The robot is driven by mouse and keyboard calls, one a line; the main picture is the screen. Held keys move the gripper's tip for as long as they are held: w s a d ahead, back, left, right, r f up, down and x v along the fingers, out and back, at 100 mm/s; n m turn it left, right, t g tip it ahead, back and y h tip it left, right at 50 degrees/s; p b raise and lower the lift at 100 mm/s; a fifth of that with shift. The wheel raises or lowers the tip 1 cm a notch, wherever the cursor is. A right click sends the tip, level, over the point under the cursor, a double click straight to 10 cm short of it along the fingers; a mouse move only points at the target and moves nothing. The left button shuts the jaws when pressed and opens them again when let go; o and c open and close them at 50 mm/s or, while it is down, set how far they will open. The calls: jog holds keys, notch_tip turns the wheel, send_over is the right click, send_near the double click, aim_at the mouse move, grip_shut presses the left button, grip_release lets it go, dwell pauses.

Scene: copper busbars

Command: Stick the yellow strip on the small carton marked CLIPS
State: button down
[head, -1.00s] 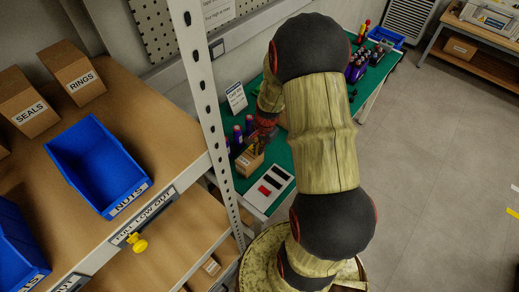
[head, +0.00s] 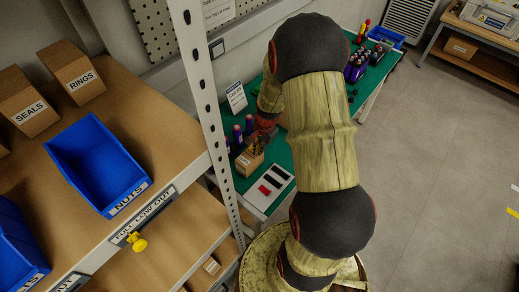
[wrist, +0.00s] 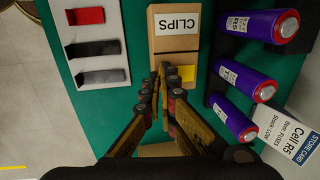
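The small carton marked CLIPS (wrist: 187,45) lies under my gripper in the wrist view, its white label at the top. It also shows in the head view (head: 249,162). A yellow strip (wrist: 187,73) shows as a small patch over the carton, right of my fingertips, below the label; the rest is hidden by the fingers. My gripper (wrist: 160,74) has its fingers brought nearly together at the strip and appears to pinch its hidden end. Whether the strip touches the carton is unclear. In the head view my arm hides most of the gripper.
A white card (wrist: 90,62) with one red and two black strips lies left of the carton. Several purple cells (wrist: 247,82) stand close on the right, beside a store card (wrist: 300,137). The green mat (wrist: 135,15) is bare between card and carton.

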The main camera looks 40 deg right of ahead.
jog(key=c, duration=2.6)
grip_release()
jog(key=shift+s+f, duration=0.1)
jog(key=o, duration=0.6)
jog(key=shift+o, duration=0.2)
notch_tip(320, 180, up, 12)
jog(key=s, duration=0.1)
jog(key=shift+s+d, duration=0.15)
jog(key=shift+s, duration=0.1)
jog(key=shift+f, duration=0.1)
